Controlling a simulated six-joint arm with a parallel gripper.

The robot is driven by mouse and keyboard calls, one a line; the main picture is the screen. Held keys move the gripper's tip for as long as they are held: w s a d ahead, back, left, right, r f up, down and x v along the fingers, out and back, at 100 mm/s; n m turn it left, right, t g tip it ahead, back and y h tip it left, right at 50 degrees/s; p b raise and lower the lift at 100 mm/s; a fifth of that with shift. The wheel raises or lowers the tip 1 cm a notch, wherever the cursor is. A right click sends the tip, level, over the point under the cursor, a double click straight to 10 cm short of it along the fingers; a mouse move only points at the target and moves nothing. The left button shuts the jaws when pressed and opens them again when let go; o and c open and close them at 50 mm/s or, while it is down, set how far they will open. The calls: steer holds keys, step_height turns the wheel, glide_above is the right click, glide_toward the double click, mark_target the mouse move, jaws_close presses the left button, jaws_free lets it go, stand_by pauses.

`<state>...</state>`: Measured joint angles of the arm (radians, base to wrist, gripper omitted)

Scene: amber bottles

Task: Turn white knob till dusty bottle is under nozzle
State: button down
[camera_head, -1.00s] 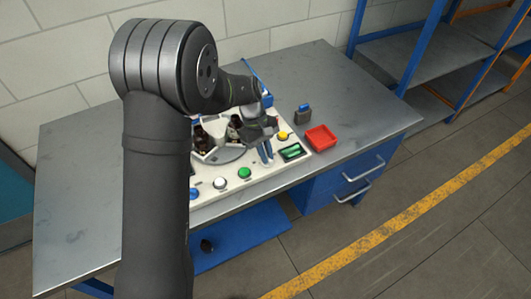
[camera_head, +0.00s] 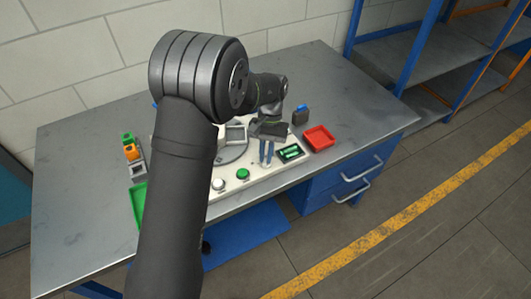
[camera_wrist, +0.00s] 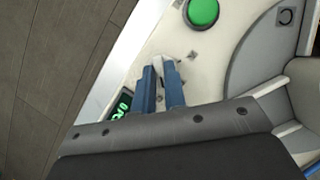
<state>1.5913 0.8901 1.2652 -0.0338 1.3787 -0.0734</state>
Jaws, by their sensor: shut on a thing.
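My gripper (camera_head: 266,163) points down at the pale machine panel (camera_head: 262,183), its blue fingers nearly together. In the wrist view my gripper (camera_wrist: 163,68) is shut on a small pale piece at the fingertips, apparently the white knob (camera_wrist: 158,60); the fingers cover most of it. The grey turntable (camera_head: 233,155) shows partly left of the fingers, with an empty-looking grey compartment (camera_head: 235,133). No bottle shows now; my arm hides the turntable's left side. I cannot make out the nozzle.
A green-lit display (camera_head: 291,152) is right of the fingers, a red tray (camera_head: 319,138) beyond. A green tray (camera_head: 138,207) and small coloured blocks (camera_head: 130,152) lie left.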

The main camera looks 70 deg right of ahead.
steer(key=m+t, duration=0.1)
steer(key=m, duration=0.2)
steer(key=shift+s+m, duration=0.1)
steer(key=shift+m, duration=0.2)
steer(key=shift+t, duration=0.3)
steer(key=c, duration=1.5)
jaws_free()
steer(key=v, duration=1.7)
steer(key=shift+s+a+r, duration=0.1)
steer(key=shift+r, duration=0.15)
